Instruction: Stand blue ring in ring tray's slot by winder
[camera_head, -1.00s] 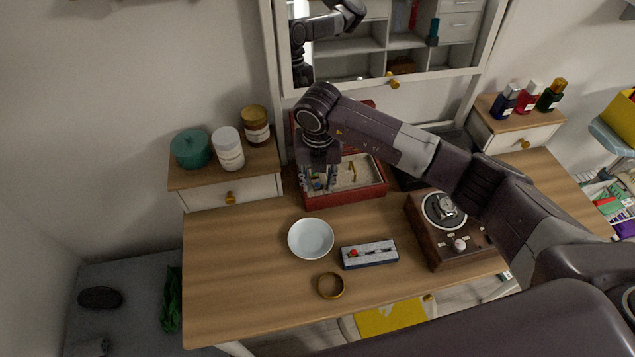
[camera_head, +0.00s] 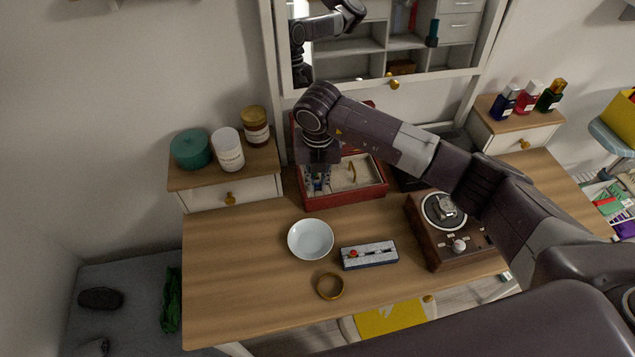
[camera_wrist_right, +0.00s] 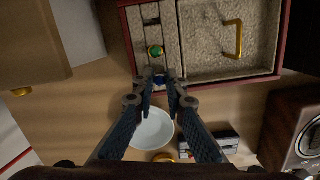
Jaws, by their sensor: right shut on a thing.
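The blue ring (camera_wrist_right: 160,79) shows between the fingertips of my right gripper (camera_wrist_right: 160,88) in the wrist view. The gripper points down over the front of the left slotted part of an open red jewelry box (camera_head: 345,195). In the head view (camera_head: 318,185) the gripper's tips are small and dark. The ring tray (camera_head: 370,262), grey on top with dark blue sides, lies on the desk and bears a red ring (camera_head: 353,254). The watch winder (camera_head: 436,240) stands right of the tray. My left gripper is not in view.
A green ring (camera_wrist_right: 155,51) sits in the box's slotted strip, and a gold square bangle (camera_wrist_right: 234,40) lies in its right compartment. A white bowl (camera_head: 311,239) and a gold bangle (camera_head: 330,286) are left and front of the tray. The desk's front left is clear.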

